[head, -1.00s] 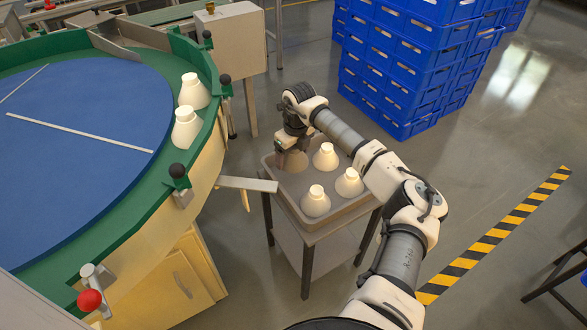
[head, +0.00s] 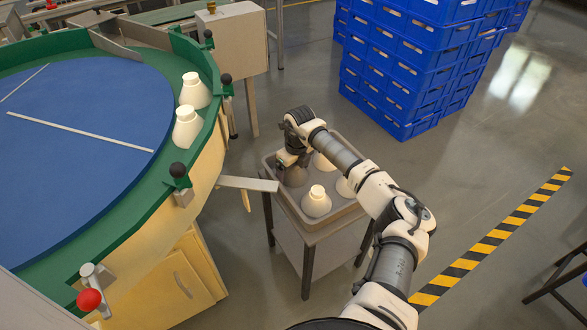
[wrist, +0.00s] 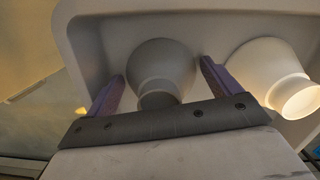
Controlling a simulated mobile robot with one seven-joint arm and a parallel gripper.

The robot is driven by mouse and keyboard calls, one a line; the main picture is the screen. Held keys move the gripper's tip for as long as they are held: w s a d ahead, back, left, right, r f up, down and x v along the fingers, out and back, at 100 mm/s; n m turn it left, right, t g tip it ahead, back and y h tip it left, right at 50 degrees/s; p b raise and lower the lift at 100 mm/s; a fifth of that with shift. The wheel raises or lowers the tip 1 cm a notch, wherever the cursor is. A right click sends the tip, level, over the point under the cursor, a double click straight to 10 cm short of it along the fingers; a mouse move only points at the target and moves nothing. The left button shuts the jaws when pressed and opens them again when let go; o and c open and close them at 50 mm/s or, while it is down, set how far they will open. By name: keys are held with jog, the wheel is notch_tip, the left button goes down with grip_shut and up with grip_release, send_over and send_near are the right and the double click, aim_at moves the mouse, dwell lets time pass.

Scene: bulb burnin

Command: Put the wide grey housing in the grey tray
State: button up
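The wide grey housing (wrist: 160,68) is between the fingers of my gripper (wrist: 162,72) in the wrist view, with its neck towards me. A narrow gap shows on each side, so the fingers look open around it and apart from it. In the head view the grey housing (head: 296,177) is inside the grey tray (head: 332,224), at its left back part, partly hidden by my gripper (head: 287,168). It looks upright and appears to rest on the tray floor. The tray wall (wrist: 90,40) also shows in the wrist view.
Lit white housings stand in the tray, one (head: 316,202) at the front and others partly behind my arm. One (wrist: 275,75) is close to my right finger. Blue crates (head: 405,75) are stacked behind.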

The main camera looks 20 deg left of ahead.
jog(key=shift+r, duration=0.1)
jog(key=r, duration=0.4)
jog(key=d+r, duration=0.1)
jog(key=r, duration=0.7)
jog(key=shift+s+d, duration=0.15)
jog(key=shift+s, duration=0.2)
